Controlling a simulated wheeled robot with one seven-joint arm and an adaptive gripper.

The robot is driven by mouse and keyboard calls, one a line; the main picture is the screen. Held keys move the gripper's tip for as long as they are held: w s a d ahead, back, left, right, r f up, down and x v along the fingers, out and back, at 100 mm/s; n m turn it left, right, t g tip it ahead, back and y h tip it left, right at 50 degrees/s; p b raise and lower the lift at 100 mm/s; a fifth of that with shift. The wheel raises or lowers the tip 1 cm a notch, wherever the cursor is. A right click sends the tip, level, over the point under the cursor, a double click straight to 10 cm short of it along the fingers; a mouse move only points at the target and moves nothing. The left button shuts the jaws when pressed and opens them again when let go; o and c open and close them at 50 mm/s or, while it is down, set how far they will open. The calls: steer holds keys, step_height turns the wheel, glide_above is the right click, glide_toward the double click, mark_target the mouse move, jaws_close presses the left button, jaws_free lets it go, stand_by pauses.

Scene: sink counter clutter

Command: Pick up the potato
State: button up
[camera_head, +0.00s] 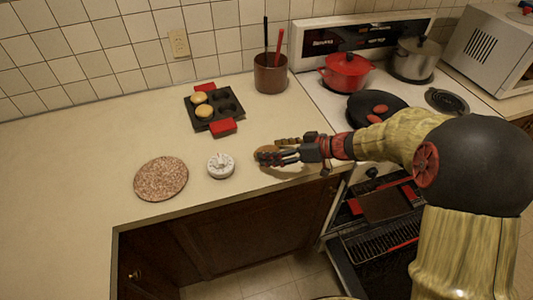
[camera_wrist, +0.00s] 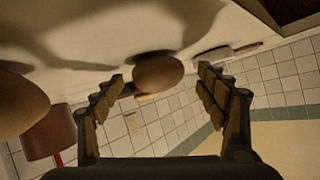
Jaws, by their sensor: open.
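A brown, rounded potato (camera_wrist: 158,72) lies on the counter, between and beyond the fingertips in the wrist view. In the head view the potato (camera_head: 264,150) is partly hidden by the fingers. My gripper (camera_head: 273,155) is open and low over the counter; in the wrist view its two fingers (camera_wrist: 160,88) stand apart on either side of the potato. I cannot tell whether either finger touches it. A second brown rounded thing (camera_wrist: 18,103) is cut off at the left edge of the wrist view, beside the left finger.
A white round timer (camera_head: 221,165) and a speckled round trivet (camera_head: 161,178) lie to the left. The stove holds a red pot (camera_head: 346,72). The oven door is open below my arm.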

steer(key=shift+w+a+f, duration=0.25)
steer(key=shift+a+f, duration=0.05)
steer(key=shift+a, duration=0.2)
steer(key=shift+c, duration=0.2)
steer(key=c, duration=1.3)
